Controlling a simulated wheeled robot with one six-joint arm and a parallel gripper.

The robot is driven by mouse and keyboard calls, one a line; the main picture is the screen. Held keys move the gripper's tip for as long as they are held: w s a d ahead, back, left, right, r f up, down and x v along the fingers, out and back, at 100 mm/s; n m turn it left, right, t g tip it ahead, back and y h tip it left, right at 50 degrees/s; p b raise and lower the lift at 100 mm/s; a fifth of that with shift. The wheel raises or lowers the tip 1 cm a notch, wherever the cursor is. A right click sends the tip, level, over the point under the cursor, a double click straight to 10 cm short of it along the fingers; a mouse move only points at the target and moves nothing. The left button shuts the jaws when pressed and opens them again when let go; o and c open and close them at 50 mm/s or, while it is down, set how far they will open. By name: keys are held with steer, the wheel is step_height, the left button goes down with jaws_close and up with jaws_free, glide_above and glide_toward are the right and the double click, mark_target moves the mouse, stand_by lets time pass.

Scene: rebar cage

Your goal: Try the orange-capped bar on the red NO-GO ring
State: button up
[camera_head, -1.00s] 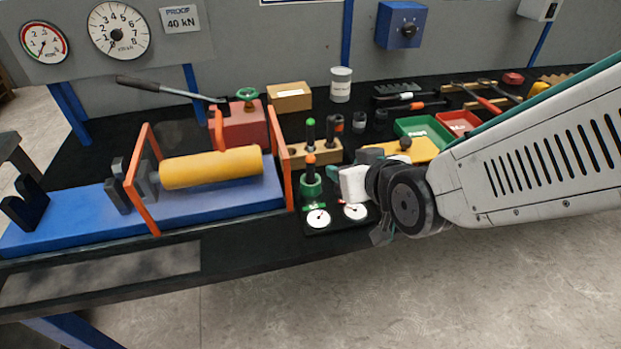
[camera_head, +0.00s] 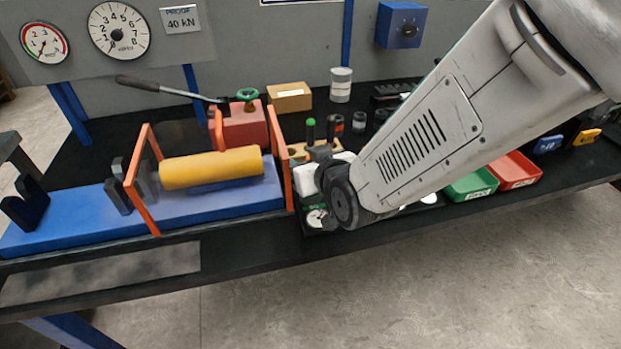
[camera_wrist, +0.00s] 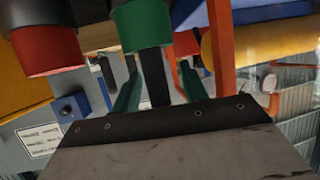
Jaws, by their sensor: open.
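In the wrist view, which looks inverted, a dark bar (camera_wrist: 155,78) stands in the green ring (camera_wrist: 140,25). It appears to be the orange-capped bar; its cap is hidden behind the gripper body. My gripper (camera_wrist: 160,85) is open, with one teal finger on each side of the bar; I cannot tell whether they touch it. The red NO-GO ring (camera_wrist: 46,50) is beside the green one, apparently empty. In the head view, my gripper's white body (camera_head: 306,178) and wrist cover both rings and the orange cap.
A green-capped bar (camera_head: 310,128) stands in the wooden rack (camera_head: 298,149) just behind my gripper. The orange press frame (camera_head: 280,160) with a yellow cylinder (camera_head: 211,168) is close on the left. A green tray (camera_head: 472,186) and red tray (camera_head: 515,171) lie right.

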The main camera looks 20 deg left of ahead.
jaws_close()
